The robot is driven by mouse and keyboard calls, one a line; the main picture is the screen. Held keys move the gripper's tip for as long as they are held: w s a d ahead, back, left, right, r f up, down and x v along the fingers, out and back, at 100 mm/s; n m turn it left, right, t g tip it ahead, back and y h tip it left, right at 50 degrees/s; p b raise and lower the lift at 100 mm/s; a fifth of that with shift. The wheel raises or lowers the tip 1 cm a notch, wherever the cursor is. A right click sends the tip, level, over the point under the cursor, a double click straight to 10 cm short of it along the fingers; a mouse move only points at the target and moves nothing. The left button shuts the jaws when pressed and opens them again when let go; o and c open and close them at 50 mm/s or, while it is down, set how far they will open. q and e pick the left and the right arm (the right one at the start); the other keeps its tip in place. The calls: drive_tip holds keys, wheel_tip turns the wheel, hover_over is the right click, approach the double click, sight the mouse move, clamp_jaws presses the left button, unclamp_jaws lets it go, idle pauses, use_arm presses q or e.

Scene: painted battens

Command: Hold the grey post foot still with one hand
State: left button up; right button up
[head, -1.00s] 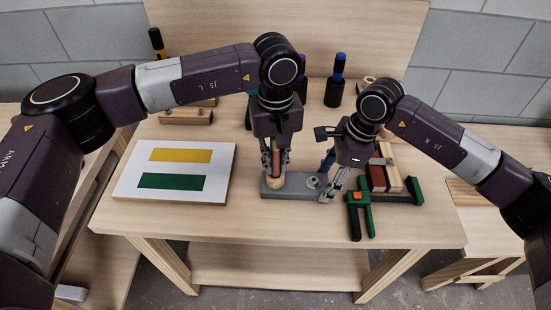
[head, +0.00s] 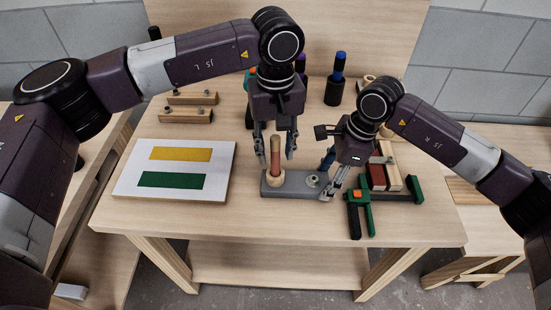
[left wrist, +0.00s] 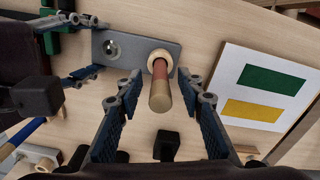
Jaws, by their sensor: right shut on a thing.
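The grey post foot (head: 296,194) is a flat grey bar lying on the workbench; it also shows in the left wrist view (left wrist: 129,49). A reddish-brown post (head: 275,158) with a tan top stands upright in a pale collar (head: 275,178) at the foot's left end. My left gripper (head: 275,158) is open above the foot, with its fingers on either side of the post and apart from it. In the left wrist view, my left gripper (left wrist: 161,86) shows a gap around the post top. My right gripper (head: 329,196) is shut on the foot's right end.
A white board (head: 175,169) with yellow and green rectangles lies at left. A green clamp (head: 362,198) and wood pieces (head: 391,168) lie right of the foot. Dark bottles (head: 334,92) and small battens (head: 186,115) stand or lie behind. The bench front is clear.

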sight(276, 138)
use_arm(q)
wheel_tip(276, 138, up, 8)
drive_tip(key=shift+f, duration=0.2)
use_arm(e)
drive_tip(key=o, duration=2)
drive_tip(key=shift+c, duration=0.2)
use_arm(q)
drive_tip(key=shift+f+b, duration=1)
drive_tip(key=shift+f, duration=0.05)
use_arm(e)
drive_tip(key=shift+d, duration=3.5)
use_arm(q)
drive_tip(key=shift+r+p, duration=1.95)
use_arm(e)
drive_tip(key=a+v, duration=0.2)
drive_tip(key=v, duration=0.5)
drive_tip(key=shift+d+r, duration=0.15)
drive_tip(key=shift+r, duration=0.45)
